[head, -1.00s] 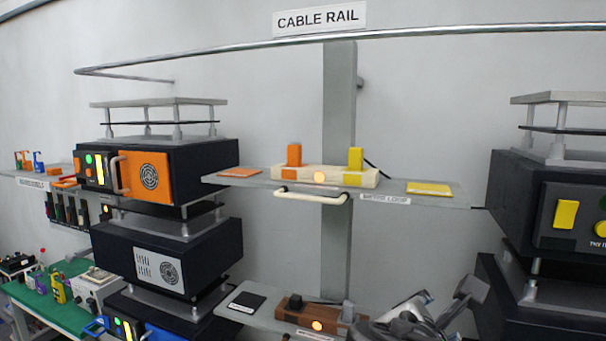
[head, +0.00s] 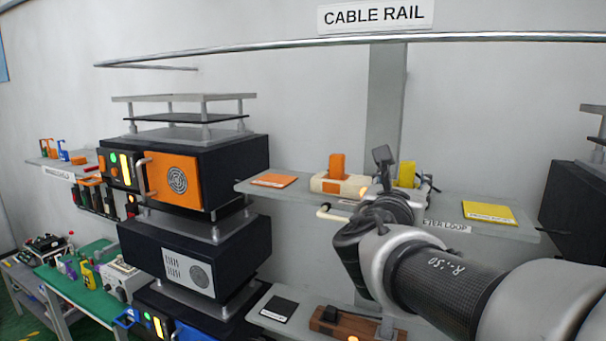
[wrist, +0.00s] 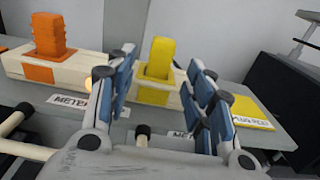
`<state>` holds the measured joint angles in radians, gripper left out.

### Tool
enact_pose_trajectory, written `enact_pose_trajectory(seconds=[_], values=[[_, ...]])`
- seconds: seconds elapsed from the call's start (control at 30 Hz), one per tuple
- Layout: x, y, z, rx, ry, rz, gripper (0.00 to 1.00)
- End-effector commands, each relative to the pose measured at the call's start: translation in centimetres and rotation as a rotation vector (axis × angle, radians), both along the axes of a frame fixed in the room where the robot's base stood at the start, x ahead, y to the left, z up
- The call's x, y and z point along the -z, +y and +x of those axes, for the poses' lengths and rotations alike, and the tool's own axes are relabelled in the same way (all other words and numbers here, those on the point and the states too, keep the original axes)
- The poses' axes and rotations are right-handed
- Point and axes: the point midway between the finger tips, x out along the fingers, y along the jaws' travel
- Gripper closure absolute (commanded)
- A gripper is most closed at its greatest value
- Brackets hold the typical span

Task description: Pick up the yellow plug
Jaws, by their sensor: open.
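The yellow plug (head: 406,173) stands upright in its yellow socket on a cream block on the middle shelf. In the wrist view the yellow plug (wrist: 160,55) shows between the two blue-padded fingers of my gripper (wrist: 163,68), with space on both sides. My gripper (head: 404,176) is open and empty, in front of the plug in the head view. I cannot tell how far the fingertips are from it. The base of the socket is partly hidden by my gripper in the head view.
A yellow pad (head: 489,212) lies right of the block and an orange pad (head: 274,180) left. A white handle bar runs along the shelf's front. The cable rail (head: 300,42) spans above.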

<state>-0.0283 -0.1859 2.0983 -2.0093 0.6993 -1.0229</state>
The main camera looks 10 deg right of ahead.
Motion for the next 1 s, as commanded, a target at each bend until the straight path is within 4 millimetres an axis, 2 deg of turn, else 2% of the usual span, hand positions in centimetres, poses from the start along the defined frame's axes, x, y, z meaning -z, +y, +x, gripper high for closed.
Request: enact_pose_trajectory(seconds=[0.27,0.57,0.87,1.0], values=[[0.0,-1.3,1.8,0.002,0.001,0.000,0.52],[0.0,-3.7,5.4,0.000,0.002,0.001,0.52],[0.0,-4.0,5.8,0.000,-0.001,0.002,0.52],[0.0,-3.9,5.8,-0.001,-0.001,0.001,0.61]])
